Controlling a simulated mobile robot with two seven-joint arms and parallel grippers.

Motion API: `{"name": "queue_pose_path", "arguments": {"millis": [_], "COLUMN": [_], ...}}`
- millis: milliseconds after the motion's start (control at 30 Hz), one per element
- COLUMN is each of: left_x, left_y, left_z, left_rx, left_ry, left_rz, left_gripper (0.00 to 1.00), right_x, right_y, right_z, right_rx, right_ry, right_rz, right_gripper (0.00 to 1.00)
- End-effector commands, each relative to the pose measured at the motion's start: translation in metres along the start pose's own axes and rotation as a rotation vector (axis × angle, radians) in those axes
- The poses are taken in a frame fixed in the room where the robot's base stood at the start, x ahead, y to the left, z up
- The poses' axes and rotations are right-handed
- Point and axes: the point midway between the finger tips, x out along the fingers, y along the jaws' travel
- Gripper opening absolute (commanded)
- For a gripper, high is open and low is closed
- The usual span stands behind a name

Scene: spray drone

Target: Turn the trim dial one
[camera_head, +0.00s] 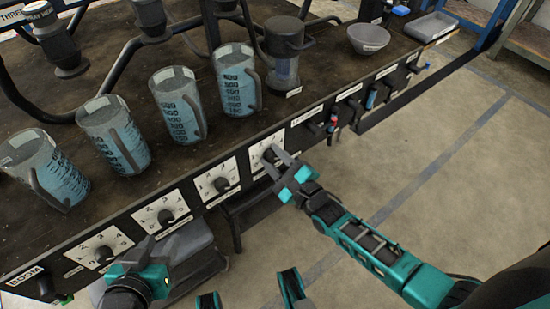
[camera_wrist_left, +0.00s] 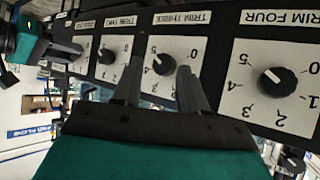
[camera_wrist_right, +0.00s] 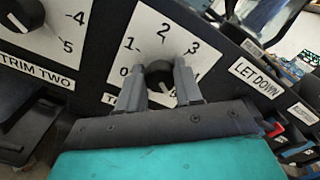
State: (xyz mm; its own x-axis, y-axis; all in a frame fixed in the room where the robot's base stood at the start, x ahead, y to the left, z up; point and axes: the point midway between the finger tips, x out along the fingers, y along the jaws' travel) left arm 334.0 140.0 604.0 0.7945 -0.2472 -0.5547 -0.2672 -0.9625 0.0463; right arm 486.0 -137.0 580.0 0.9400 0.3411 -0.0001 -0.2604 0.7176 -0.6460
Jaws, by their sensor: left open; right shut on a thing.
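The trim dial (camera_head: 263,147) at the right end of the row has a white numbered plate and a black knob. In the right wrist view its knob (camera_wrist_right: 159,72) is between my right fingertips (camera_wrist_right: 158,80), which are shut on it. My fingers cover part of the plate and most of its name label; the knob's pointer is not clear. My right gripper (camera_head: 277,163) also shows in the head view. My left gripper (camera_wrist_left: 161,78) is open and empty, in front of the trim three dial (camera_wrist_left: 163,64). In the head view it is at the lower left.
The trim two dial (camera_wrist_right: 33,15) is beside the held one, and trim four (camera_wrist_left: 277,81) is at the row's left end. Several jugs of blue liquid (camera_head: 237,85) stand on the bench above.

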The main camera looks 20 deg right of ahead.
Motion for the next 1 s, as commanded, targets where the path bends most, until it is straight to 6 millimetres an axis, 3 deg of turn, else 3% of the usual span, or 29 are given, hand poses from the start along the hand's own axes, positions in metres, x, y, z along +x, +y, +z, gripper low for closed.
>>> {"name": "queue_pose_path", "arguments": {"millis": [367, 1000], "left_x": [-0.002, -0.0066], "left_y": [-0.0012, -0.0035], "left_z": [-0.0032, -0.0067], "left_rx": [0.001, 0.004], "left_ry": [0.003, 0.003], "left_rz": [-0.003, -0.01], "left_gripper": [0.43, 0.43], "right_x": [-0.0003, -0.0005], "right_y": [0.0, 0.0015], "right_z": [-0.0001, -0.0009], "right_rx": [-0.15, -0.74], "right_ry": [0.001, 0.001], "right_rz": [0.001, 0.001], "right_gripper": [0.04, 0.04]}}
